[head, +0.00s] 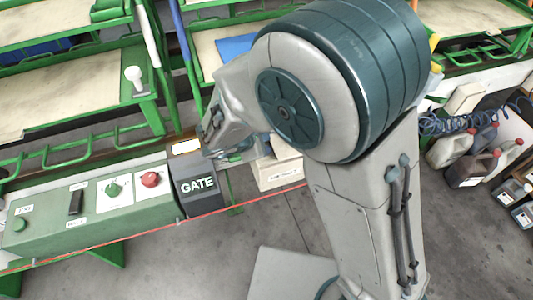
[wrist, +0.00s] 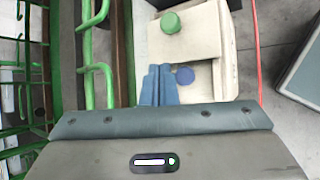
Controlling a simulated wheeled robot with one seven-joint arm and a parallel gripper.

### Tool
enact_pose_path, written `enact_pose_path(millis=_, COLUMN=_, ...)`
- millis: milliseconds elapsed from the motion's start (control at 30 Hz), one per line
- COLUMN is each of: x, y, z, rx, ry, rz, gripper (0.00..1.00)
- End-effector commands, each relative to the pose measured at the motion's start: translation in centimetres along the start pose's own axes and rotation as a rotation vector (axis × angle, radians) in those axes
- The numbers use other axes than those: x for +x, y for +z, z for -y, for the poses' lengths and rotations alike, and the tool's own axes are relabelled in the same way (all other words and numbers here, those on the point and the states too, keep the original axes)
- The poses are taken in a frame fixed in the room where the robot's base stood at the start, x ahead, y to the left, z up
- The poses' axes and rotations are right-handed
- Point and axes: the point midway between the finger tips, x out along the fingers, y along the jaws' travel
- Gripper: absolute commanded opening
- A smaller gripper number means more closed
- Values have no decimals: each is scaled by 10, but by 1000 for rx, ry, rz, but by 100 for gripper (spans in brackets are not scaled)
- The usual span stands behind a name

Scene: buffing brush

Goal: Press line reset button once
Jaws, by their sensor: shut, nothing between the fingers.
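A cream button box (head: 281,174) stands just right of the dark GATE box, partly hidden behind my arm; its front label is too small to read. In the wrist view the cream box (wrist: 208,45) carries a green round button (wrist: 171,22) and a blue round button (wrist: 185,75). My gripper (wrist: 158,68) is shut and empty, with its blue fingers over the box, just left of the blue button. I cannot tell whether the fingertips touch the box. In the head view my arm hides most of the gripper and the button tops.
A dark GATE box (head: 197,185) stands left of the cream box. A green control panel (head: 90,208) with a red button (head: 150,179) and a green knob (head: 113,189) lies further left. Green rails (wrist: 96,70) run beside my gripper. Jugs (head: 470,165) stand at the right.

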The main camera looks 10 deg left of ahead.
Motion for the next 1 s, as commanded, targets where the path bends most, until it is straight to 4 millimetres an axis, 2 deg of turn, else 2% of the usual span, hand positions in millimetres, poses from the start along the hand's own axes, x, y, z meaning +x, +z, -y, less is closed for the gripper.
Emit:
enact_pose_path(millis=33, x=8, y=-6, z=6, rx=1, ry=0, rz=0, gripper=0)
enact_pose_path(millis=233, x=18, y=-13, z=13, rx=1, ry=0, rz=0, gripper=0)
enact_pose_path(millis=1000, x=18, y=-13, z=13, rx=1, ry=0, rz=0, gripper=0)
